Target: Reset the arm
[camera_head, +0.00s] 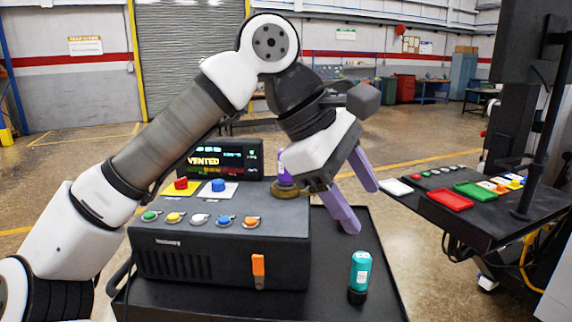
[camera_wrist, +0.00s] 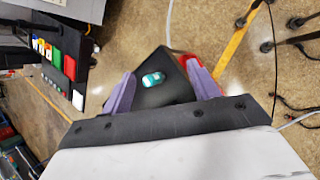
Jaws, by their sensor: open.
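My gripper (camera_head: 356,203) has two purple fingers, spread apart with nothing between them. It hangs over the right part of the black cart, pointing down and to the right, with my arm bent above the dark control box. In the wrist view the fingers of my gripper (camera_wrist: 161,95) are wide apart. A teal cylinder with a black base (camera_head: 360,272) stands upright on the cart, below and apart from the fingertips. It also shows in the wrist view (camera_wrist: 153,79), beyond the fingers.
The dark control box (camera_head: 220,262) has several coloured buttons, an orange lever (camera_head: 258,268) and a display (camera_head: 226,156) reading "VENTED". A purple-topped part (camera_head: 285,172) is partly hidden behind my gripper. A second dark table (camera_head: 480,228) with coloured trays stands right. The floor between is clear.

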